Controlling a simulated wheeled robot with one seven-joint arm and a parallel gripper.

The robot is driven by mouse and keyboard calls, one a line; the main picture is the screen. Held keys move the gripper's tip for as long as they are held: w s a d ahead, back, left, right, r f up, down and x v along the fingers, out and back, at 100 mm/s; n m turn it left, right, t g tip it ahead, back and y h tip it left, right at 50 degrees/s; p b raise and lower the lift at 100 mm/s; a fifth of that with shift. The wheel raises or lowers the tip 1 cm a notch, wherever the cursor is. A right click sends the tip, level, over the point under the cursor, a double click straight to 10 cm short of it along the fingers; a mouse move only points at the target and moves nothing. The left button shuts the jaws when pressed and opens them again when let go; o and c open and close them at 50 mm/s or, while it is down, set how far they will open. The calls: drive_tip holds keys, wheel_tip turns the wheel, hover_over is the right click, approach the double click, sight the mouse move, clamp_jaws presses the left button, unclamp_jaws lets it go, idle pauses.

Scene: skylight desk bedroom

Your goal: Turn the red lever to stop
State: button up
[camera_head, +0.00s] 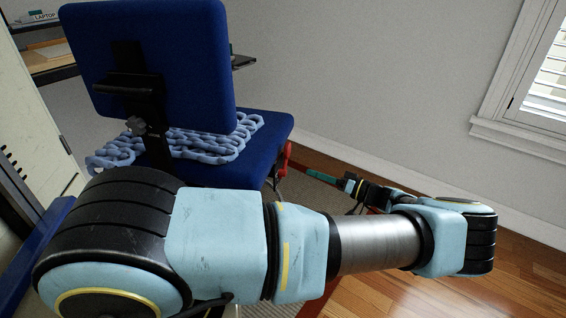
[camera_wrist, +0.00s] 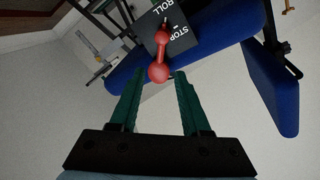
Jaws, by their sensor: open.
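The red lever (camera_wrist: 162,50) with a round red knob (camera_wrist: 158,73) shows in the wrist view, in front of a dark plate (camera_wrist: 183,30) lettered STOP and ROLL. The knob end points toward my gripper. The lever's setting cannot be told for certain. My gripper (camera_wrist: 155,80) is open, its two green fingers on either side of the knob, which lies at about the fingertips; contact cannot be made out. In the head view, red at the chair's right side (camera_head: 287,156) meets my gripper's green fingers (camera_head: 321,177), and detail there is too small to read.
A blue office chair (camera_head: 165,60) carries a light blue knitted blanket (camera_head: 205,146) on its seat. A desk with shelves (camera_head: 50,62) stands at the back left. A grey wall (camera_head: 370,70) and window (camera_head: 550,80) lie right. Wooden floor (camera_head: 545,280) is bare at lower right.

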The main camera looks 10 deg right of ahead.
sight(285, 159)
drive_tip(key=p+x, duration=0.3)
drive_tip(key=x, duration=0.7)
drive_tip(key=shift+c, duration=0.3)
clamp_jaws()
idle(0.9)
